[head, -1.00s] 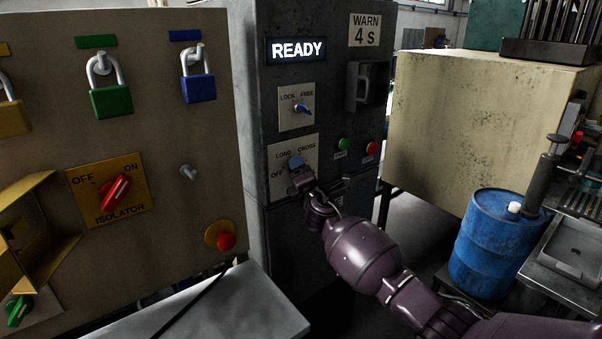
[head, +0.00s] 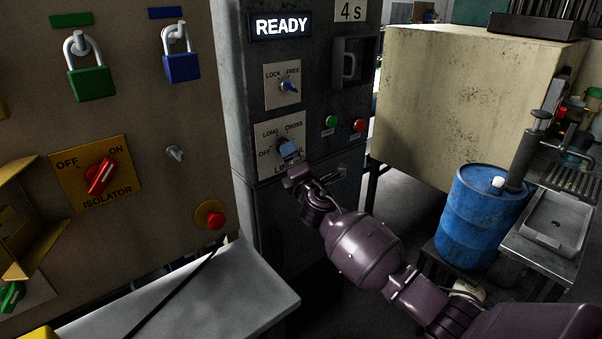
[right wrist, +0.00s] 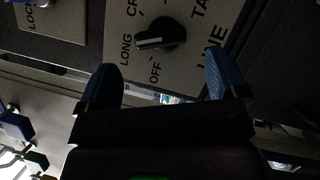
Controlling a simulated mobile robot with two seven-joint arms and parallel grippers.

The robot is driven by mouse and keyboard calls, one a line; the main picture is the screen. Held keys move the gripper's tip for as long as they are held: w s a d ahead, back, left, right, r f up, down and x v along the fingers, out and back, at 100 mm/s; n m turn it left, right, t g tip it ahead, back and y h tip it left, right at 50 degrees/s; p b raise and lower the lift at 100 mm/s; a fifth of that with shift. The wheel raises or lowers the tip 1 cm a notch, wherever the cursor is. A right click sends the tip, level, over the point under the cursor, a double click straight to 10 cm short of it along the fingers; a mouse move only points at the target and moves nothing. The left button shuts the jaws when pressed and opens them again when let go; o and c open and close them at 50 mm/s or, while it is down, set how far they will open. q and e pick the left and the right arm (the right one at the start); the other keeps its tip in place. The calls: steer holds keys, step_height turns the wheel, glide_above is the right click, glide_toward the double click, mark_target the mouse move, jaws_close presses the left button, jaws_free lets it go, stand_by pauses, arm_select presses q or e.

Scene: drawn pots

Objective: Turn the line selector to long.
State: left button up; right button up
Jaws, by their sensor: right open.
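The line selector (right wrist: 160,35) is a black knob on a pale plate (head: 298,131) marked OFF, LONG and CROSS. In the right wrist view its white pointer mark points toward LONG. In the head view the knob is largely hidden behind my right gripper (head: 288,154). My right gripper (right wrist: 160,68) is open, with its blue-padded fingers apart and nothing between them. The knob lies just beyond the fingertips and looks clear of them; the exact gap is hard to tell. My left gripper is not in view.
Above the selector is a LOCK/FREE knob (head: 288,86) under a READY display (head: 281,26). Green (head: 331,121) and red (head: 358,125) buttons sit to its right. A board with padlocks and a red isolator knob (head: 101,175) stands left. A blue drum (head: 482,218) stands right.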

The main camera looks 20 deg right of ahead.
steer(key=shift+s+f, duration=0.25)
steer(key=shift+s, duration=1.15)
steer(key=shift+s+f, duration=0.2)
steer(key=shift+s, duration=1.15)
